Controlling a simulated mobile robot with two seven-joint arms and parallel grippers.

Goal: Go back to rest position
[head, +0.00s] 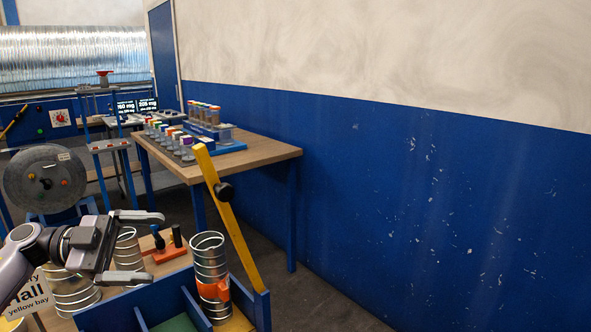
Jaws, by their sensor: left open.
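My left gripper (150,247) comes in from the left in the head view. Its two fingers point right and are spread apart, with nothing between them. It is over the near workbench, above a wire spiral coil (128,252) that it partly covers. Another spiral coil (210,262) with an orange clip stands upright to the right of the gripper, in a blue divided box (263,310). A further coil (72,290) stands below my left arm. My right gripper is not in view.
A yellow bar (228,215) with a black knob rises tilted from the box. Behind it, a wooden table (255,152) holds several small jars (175,140). A large grey disc (45,178) stands at left. A blue and white wall (430,200) fills the right; some floor shows below it.

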